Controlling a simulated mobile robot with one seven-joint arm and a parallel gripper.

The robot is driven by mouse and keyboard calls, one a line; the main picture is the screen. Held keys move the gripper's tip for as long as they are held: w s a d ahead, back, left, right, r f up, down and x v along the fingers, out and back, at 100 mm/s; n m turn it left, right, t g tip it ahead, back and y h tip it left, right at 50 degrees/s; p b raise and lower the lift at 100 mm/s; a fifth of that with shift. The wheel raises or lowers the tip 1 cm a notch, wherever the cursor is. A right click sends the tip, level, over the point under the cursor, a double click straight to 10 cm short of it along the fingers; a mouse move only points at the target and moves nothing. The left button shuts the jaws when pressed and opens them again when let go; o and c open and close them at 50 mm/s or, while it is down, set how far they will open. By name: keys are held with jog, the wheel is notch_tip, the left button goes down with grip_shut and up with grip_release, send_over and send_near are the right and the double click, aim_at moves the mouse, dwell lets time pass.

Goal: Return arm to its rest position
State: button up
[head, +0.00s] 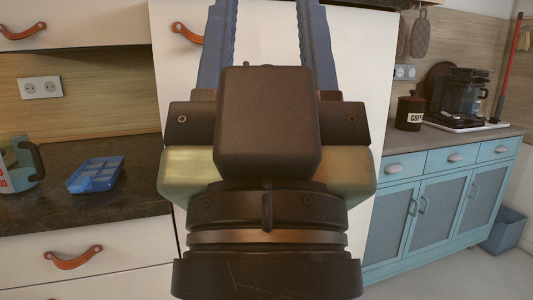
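My gripper (268,50) fills the middle of the head view, close to the camera, with its dark body below and two blue fingers pointing up and away. The fingers are spread wide apart, and only a white cabinet front (268,30) shows between them. Nothing is seen held, though the fingertips are cut off by the top edge of the picture. The gripper hides much of the tall white cabinet behind it. A leather pull (187,34) on that cabinet shows just left of the left finger.
A dark counter (125,205) at left holds a blue tray (95,175) and a jug (22,165). Drawers with leather pulls (73,258) lie below. At right, blue cabinets (430,205) carry a coffee jar (410,112) and a coffee machine (465,95).

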notch_tip(320, 180, up, 30)
jog(key=p, duration=2.7)
jog(key=shift+f+p, duration=0.15)
jog(key=shift+p, duration=0.15)
jog(key=shift+w, duration=0.1)
